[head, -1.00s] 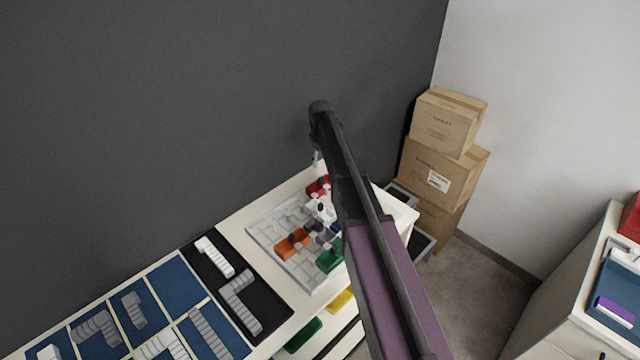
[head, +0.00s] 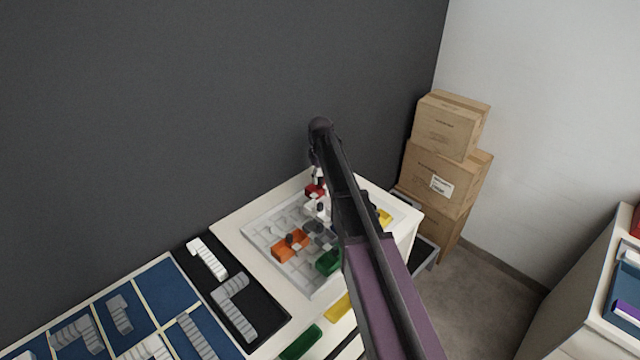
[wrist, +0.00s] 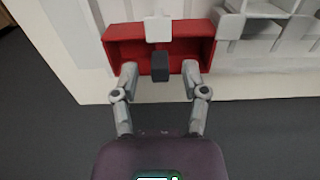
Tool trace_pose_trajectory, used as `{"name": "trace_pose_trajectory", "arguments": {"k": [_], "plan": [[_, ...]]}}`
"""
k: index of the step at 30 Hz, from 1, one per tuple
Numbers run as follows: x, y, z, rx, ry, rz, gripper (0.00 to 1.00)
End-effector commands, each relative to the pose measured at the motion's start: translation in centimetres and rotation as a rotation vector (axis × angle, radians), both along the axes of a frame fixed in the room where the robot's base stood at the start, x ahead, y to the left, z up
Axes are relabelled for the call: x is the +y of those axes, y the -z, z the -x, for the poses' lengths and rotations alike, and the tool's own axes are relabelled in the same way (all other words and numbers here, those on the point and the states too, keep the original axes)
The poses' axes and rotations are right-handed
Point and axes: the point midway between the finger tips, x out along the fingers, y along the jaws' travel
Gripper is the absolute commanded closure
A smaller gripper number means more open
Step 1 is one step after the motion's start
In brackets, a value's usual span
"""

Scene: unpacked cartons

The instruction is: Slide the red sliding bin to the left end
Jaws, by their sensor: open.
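The red sliding bin (head: 315,190) sits at the back of the grey-white slotted tray (head: 262,232), partly hidden by my arm. In the wrist view the red bin (wrist: 120,57) is an open box with a dark knob (wrist: 160,67) at its near wall and a white block (wrist: 158,28) over its far side. My gripper (wrist: 160,70) is open, one finger on each side of the knob, with gaps on both sides. The fingertips are close to the bin's near wall; I cannot tell whether they touch it. In the head view my gripper (head: 318,172) is just above the red bin.
A black tray (head: 240,290) with grey pieces lies to the left. Cartons (head: 440,160) stand at the right. The dark wall is close behind.

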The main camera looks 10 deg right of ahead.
Motion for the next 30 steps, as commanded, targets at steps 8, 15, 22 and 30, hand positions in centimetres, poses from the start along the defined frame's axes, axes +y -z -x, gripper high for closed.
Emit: {"name": "trace_pose_trajectory", "arguments": {"k": [8, 15, 22, 30], "plan": [[0.05, 0.93, 0.0, 0.0, -0.001, 0.0, 0.43], [0.19, 0.9, 0.0, 0.0, -0.002, 0.0, 0.43], [0.18, 0.9, 0.0, 0.0, -0.002, 0.0, 0.9], [0.15, 0.9, 0.03, 0.0, -0.001, 0.0, 1.0]]}}
